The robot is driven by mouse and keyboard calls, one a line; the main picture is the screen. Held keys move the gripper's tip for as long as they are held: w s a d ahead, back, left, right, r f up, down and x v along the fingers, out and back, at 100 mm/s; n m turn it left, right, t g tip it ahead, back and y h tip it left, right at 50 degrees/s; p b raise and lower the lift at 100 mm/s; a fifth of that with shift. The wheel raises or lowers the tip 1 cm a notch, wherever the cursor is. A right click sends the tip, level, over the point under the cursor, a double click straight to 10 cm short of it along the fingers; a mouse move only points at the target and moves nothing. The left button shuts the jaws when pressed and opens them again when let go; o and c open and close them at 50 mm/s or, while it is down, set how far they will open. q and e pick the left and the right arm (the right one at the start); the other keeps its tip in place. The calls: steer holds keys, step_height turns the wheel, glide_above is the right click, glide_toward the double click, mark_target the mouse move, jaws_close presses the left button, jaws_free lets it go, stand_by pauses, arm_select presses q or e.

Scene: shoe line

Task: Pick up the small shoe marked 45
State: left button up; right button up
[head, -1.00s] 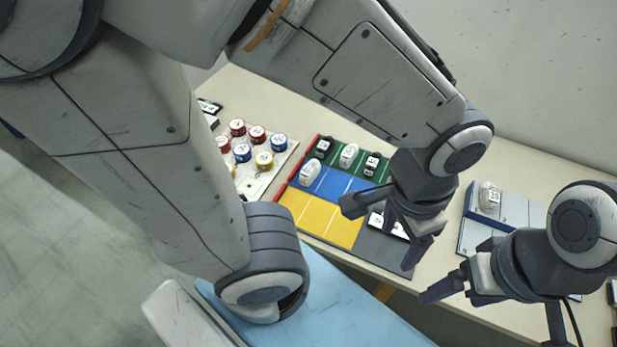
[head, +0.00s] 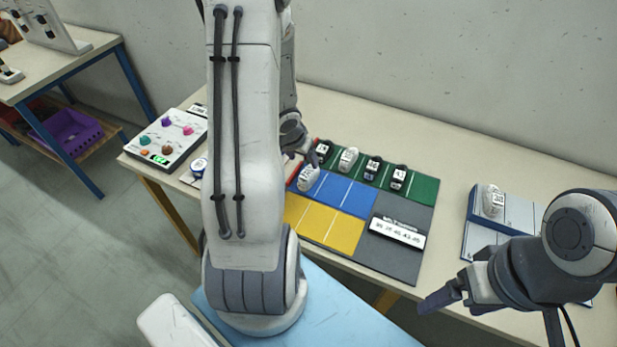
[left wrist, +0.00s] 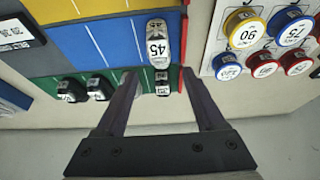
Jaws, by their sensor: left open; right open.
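The small shoe marked 45 (left wrist: 157,42) is white and grey and lies on the blue band of the mat in the left wrist view. In the head view it is the white shoe (head: 309,178) at the left end of the blue band. My left gripper (head: 301,157) is open and empty near the mat's left edge, beside that shoe. In the left wrist view its fingers (left wrist: 156,88) are spread, with a black shoe (left wrist: 162,80) on the green band seen between them and shoe 45 beyond the tips. My right gripper (head: 452,287) is open and empty at the lower right.
Black shoes (head: 373,168) and a white shoe (head: 348,159) stand on the green band close by. The yellow band (head: 322,222) is clear. A sign (head: 397,233) lies on the grey part. Another white shoe (head: 492,201) sits on a blue-grey stand at right. Round numbered discs (left wrist: 245,28) lie beside the mat.

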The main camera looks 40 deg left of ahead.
mark_target(309, 169)
arm_select(q)
steer(key=b+x, duration=0.5)
steer(key=x, duration=0.4)
steer(key=shift+w+d+f, duration=0.1)
steer(key=shift+w+f, duration=0.1)
steer(key=shift+f, duration=0.15)
steer(key=shift+r, duration=0.1)
jaws_close()
